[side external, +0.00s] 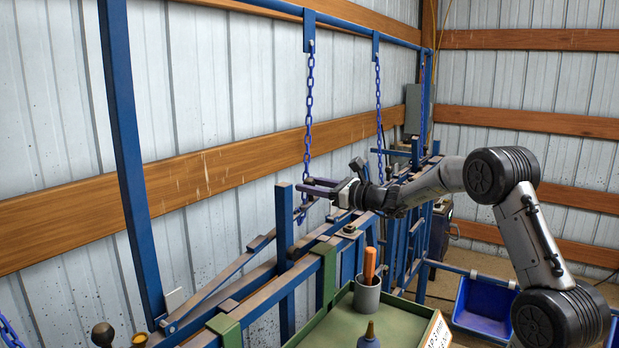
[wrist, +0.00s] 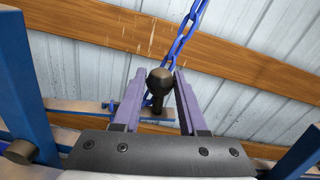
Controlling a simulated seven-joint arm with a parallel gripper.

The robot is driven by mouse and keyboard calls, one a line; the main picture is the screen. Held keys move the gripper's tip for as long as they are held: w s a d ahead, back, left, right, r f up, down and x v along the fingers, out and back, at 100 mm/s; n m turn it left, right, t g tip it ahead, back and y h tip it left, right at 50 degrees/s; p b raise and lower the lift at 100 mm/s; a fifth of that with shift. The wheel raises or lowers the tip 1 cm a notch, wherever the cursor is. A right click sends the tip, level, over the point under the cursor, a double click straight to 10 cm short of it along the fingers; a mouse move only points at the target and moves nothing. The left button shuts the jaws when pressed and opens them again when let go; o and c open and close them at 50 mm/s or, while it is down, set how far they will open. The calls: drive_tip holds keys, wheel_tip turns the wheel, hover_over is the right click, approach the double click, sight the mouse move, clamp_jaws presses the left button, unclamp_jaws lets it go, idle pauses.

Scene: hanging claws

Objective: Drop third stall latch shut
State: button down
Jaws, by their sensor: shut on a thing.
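My gripper (side external: 310,187) reaches left from the arm in the side view, with its purple fingers level near the lower end of a blue chain (side external: 309,95). In the wrist view the fingers close around a dark ball-topped knob (wrist: 160,77) on a short stem. The knob stands at a blue bar (wrist: 120,105) behind the fingers. The blue chain also shows in the wrist view (wrist: 185,38), rising just behind the knob. In the side view the knob is hidden by the fingers. I cannot tell which stall's latch the knob belongs to.
A blue upright post (side external: 285,235) stands close left of my gripper. Another chain (side external: 378,100) hangs behind it. A green tray (side external: 400,310) with a grey cup (side external: 367,296) lies below. A dark knob (side external: 103,334) is at lower left. A blue bin (side external: 485,303) sits at right.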

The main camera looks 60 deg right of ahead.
drive_tip(key=shift+m, duration=0.8)
drive_tip(key=shift+d+f, duration=0.2)
drive_tip(key=shift+f, duration=1.05)
drive_tip(key=shift+d+f, duration=0.25)
drive_tip(key=shift+f, duration=0.95)
drive_tip(key=shift+d+f, duration=0.2)
drive_tip(key=shift+f, duration=1.05)
unclamp_jaws()
drive_tip(key=shift+d, duration=0.15)
drive_tip(key=shift+r, duration=0.1)
drive_tip(key=shift+s, duration=0.15)
drive_tip(key=s, duration=0.7)
drive_tip(key=shift+s, duration=0.4)
